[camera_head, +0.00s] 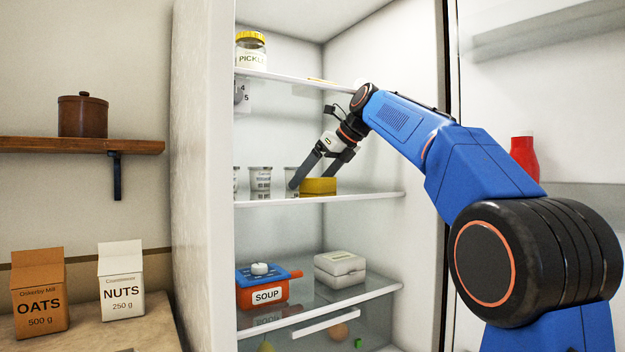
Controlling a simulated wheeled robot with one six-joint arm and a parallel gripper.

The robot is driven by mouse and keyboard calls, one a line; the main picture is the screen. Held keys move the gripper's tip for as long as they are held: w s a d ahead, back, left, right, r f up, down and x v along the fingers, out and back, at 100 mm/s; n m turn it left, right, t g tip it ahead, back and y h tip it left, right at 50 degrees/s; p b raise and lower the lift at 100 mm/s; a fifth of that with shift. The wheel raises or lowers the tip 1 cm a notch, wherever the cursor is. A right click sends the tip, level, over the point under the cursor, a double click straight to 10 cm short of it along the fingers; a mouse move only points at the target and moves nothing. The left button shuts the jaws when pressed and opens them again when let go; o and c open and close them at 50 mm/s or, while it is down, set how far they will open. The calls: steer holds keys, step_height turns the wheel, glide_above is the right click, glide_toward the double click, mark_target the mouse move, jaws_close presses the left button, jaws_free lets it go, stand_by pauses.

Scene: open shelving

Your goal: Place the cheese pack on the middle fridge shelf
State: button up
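The cheese pack appears to be the yellow block (318,187) on the middle fridge shelf (370,196), near its front edge. It lies flat and looks in contact with the shelf. My gripper (312,181) reaches in from the upper right, with its fingers spread apart. One finger comes down just left of the pack, with a slight gap. The other finger's tip is hidden behind the pack's top edge. The fingers do not look closed on the pack.
White tubs (261,182) stand left of the gripper, one partly behind a finger. A pickle jar (250,50) stands on the shelf above. A soup container (263,290) and a pale lidded box (339,268) sit below. The middle shelf is clear right of the pack.

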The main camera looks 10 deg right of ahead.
steer(key=shift+r, duration=0.1)
steer(key=shift+s+d+r, duration=0.1)
steer(key=shift+d+r, duration=0.05)
steer(key=s+d, duration=0.2)
steer(key=s, duration=0.1)
steer(key=s+d, duration=0.6)
steer(key=shift+s+r, duration=0.3)
stand_by(0.4)
